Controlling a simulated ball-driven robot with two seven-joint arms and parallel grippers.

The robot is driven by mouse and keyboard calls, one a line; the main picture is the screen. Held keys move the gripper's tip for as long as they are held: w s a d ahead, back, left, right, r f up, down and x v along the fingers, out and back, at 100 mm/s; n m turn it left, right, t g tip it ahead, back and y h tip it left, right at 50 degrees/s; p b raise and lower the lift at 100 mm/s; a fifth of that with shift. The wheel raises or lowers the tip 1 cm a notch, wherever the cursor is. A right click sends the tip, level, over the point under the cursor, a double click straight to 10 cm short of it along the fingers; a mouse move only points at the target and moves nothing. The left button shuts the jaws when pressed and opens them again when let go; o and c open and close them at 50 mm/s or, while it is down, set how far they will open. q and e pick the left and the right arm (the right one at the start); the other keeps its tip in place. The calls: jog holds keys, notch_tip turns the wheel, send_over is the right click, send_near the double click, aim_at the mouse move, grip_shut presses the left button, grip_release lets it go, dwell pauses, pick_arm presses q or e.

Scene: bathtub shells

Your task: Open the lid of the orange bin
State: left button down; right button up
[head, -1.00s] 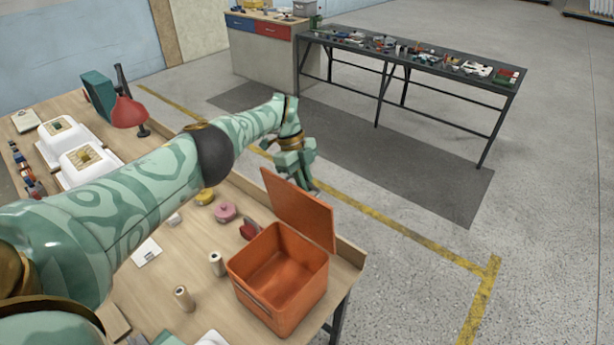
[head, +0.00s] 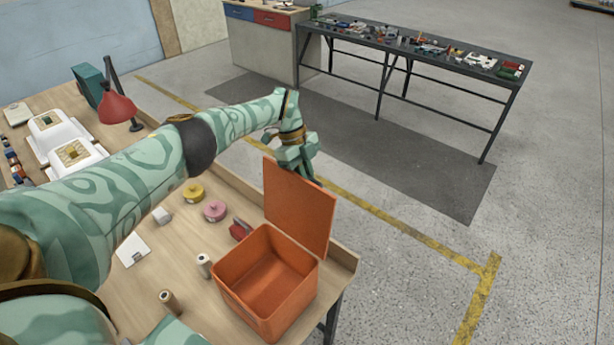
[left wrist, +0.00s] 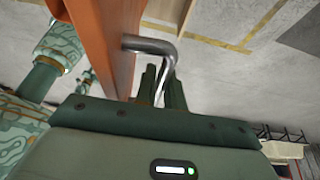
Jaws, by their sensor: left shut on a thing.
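The orange bin (head: 234,295) stands on the wooden workbench near its right edge. Its lid (head: 302,212) stands up at the back of the bin, so the empty inside shows. My left gripper (head: 305,168) is at the top of the lid, on its far side. In the left wrist view the orange lid (left wrist: 104,40) runs down the left, with a bent metal handle (left wrist: 150,45) coming out of it. The left gripper's dark fingers (left wrist: 162,88) are shut on this handle. My right gripper is not in view.
On the workbench (head: 185,240) left of the bin are a pink roll (head: 214,211), a yellow roll (head: 193,192), a red object (head: 240,229) and small cylinders (head: 204,265). A red lamp (head: 118,106) stands farther back. A dark metal table (head: 420,58) stands across the floor.

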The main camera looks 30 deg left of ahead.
pick_arm(q)
jog(key=c, duration=1.8)
grip_release()
jog(key=b+v, duration=0.2)
jog(key=v, duration=1.4)
jog(key=shift+r+b, duration=0.1)
jog(key=shift+b, duration=0.3)
